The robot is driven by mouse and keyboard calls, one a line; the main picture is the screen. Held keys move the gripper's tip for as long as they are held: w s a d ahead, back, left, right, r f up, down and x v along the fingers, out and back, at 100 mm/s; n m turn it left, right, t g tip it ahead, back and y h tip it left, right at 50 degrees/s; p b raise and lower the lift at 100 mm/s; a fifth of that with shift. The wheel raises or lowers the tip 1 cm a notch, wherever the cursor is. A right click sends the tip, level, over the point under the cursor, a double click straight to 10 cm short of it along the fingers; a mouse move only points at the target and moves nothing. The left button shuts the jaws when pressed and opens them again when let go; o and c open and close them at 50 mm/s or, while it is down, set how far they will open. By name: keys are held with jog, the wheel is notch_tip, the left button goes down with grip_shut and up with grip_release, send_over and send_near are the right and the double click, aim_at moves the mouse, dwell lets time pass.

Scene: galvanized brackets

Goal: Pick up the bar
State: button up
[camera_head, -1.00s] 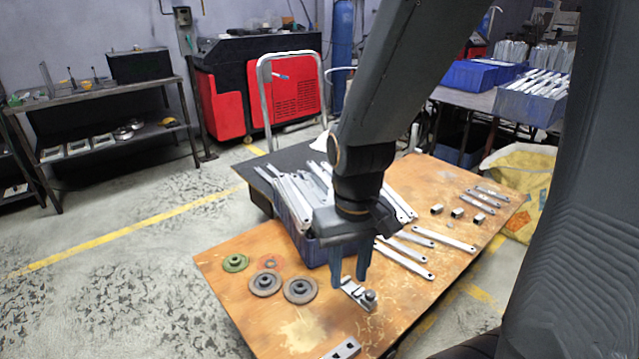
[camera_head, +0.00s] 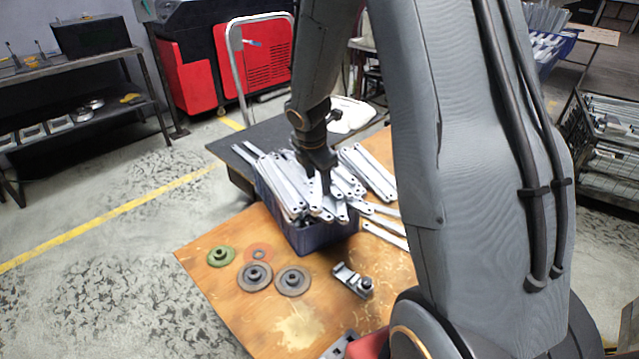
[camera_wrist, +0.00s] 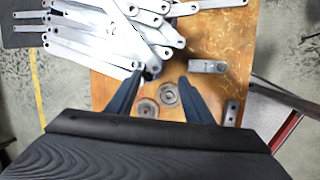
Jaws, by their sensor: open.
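Many galvanized bars (camera_head: 283,186), flat with holes near their ends, lie heaped in a blue crate (camera_head: 318,240) on the wooden table. My gripper (camera_head: 326,187) is over the right part of this heap, pointing down, with its jaws open. In the wrist view the two dark fingers of my gripper (camera_wrist: 161,77) stand apart, with no bar seen between them. Bars (camera_wrist: 92,40) fill the upper left there, and the left fingertip is close to the bar ends. Whether it touches them I cannot tell. My arm hides part of the table's right side.
More bars (camera_head: 367,174) lie beside the crate. A metal clamp-like part (camera_head: 351,280), two dark discs (camera_head: 292,280), a green disc (camera_head: 221,256) and an orange ring (camera_head: 258,252) lie on the table's front part. A trolley handle (camera_head: 236,70) stands behind.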

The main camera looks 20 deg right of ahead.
aim_at(318, 191)
jog(key=w+f+n, duration=0.1)
jog(key=w+n, duration=0.1)
jog(key=n, duration=0.1)
jog(key=w+d+f+n, duration=0.1)
jog(key=w+f+n, duration=0.1)
jog(key=w+n, duration=0.1)
jog(key=w+d+f+n+t, duration=0.1)
jog(key=w+f+n, duration=0.1)
jog(key=n, duration=0.1)
jog(key=shift+w+d+f+p, duration=0.15)
jog(key=shift+w+p, duration=0.15)
jog(key=shift+w, duration=0.1)
jog(key=b+x, duration=0.1)
jog(key=x, duration=0.6)
jog(key=shift+w+d+f, duration=0.1)
jog(key=shift+d+f, duration=0.15)
jog(key=shift+f, duration=0.05)
grip_shut()
